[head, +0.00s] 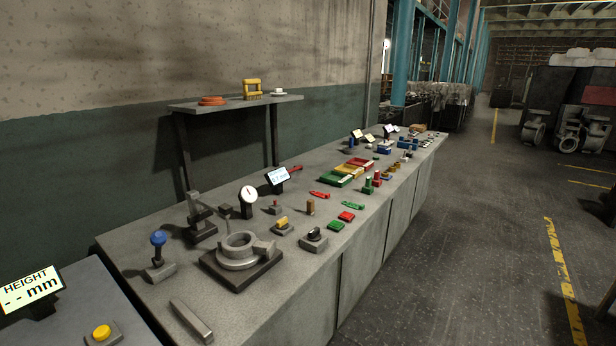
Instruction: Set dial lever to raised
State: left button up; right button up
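A lever with a round blue knob (158,238) stands roughly upright on a grey base (160,271) near the left end of the long grey bench. A round white dial gauge (249,194) stands to its right, behind a ring-shaped metal casting (238,249) on a dark square plate (213,264). A dark metal stand with a post (196,212) is between the lever and the gauge. No label shows which part is the dial lever. Neither of my grippers is in view.
The grey bench (135,240) runs away to the right with several small displays, buttons and coloured trays (340,181). A grey bar (191,321) lies at its near edge. A height display (30,291) and yellow button (101,332) are at lower left. The floor (470,270) at right is open.

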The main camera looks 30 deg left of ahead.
aim_at(159, 237)
jog(key=u, duration=1.95)
